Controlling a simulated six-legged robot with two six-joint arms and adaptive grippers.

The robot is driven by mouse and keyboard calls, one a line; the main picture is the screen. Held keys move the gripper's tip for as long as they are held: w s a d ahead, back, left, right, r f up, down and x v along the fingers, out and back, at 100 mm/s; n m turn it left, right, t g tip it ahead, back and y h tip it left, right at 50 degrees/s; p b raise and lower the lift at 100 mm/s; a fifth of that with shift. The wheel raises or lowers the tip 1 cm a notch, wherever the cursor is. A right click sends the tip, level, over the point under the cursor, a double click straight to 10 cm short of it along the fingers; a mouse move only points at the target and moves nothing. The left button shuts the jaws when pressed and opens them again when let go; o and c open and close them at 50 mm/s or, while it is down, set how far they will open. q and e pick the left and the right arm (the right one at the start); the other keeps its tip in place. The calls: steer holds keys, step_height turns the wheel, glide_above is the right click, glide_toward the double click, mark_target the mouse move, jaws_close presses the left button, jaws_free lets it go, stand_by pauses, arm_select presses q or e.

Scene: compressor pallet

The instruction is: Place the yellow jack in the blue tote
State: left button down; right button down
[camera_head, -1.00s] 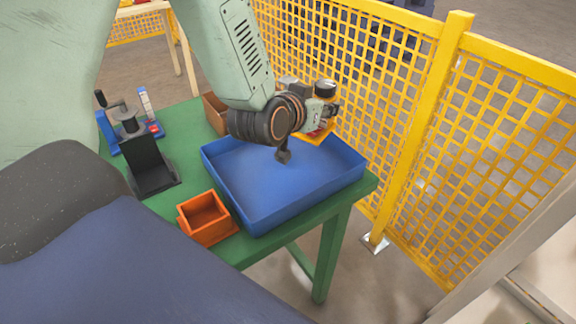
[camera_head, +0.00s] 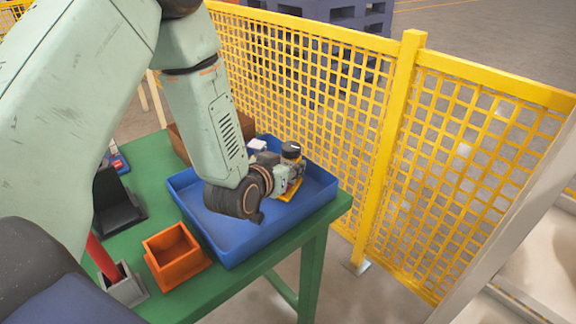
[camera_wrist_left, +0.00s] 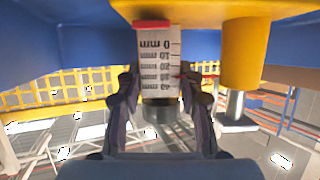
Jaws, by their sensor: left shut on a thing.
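The yellow jack (camera_head: 291,190) is over the right part of the blue tote (camera_head: 235,252) in the head view, at least partly below the tote's rim line. I cannot tell whether it touches the tote's floor. My left gripper (camera_head: 287,172) is shut on the jack and hides part of it. In the left wrist view, the jack's white millimetre scale (camera_wrist_left: 160,62) sits between the two dark fingers of my left gripper (camera_wrist_left: 160,92). Yellow jack parts show above and to the right. Blue tote walls (camera_wrist_left: 30,35) show at both upper sides. My right gripper is not in view.
An orange bin (camera_head: 172,255) stands left of the tote, and a brown box (camera_head: 248,127) behind it. A black stand (camera_head: 115,205) and a grey holder (camera_head: 125,288) with a red bar are further left. Yellow mesh fence (camera_head: 400,150) runs close behind the green table (camera_head: 215,284).

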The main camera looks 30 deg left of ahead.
arm_select(q)
steer(key=shift+s, duration=0.2)
steer(key=c, duration=1.3)
jaws_free()
steer(key=shift+d, duration=0.1)
steer(key=o, duration=0.5)
steer(key=shift+w+f, duration=0.15)
steer(key=shift+c, duration=0.2)
steer(key=shift+r, duration=0.25)
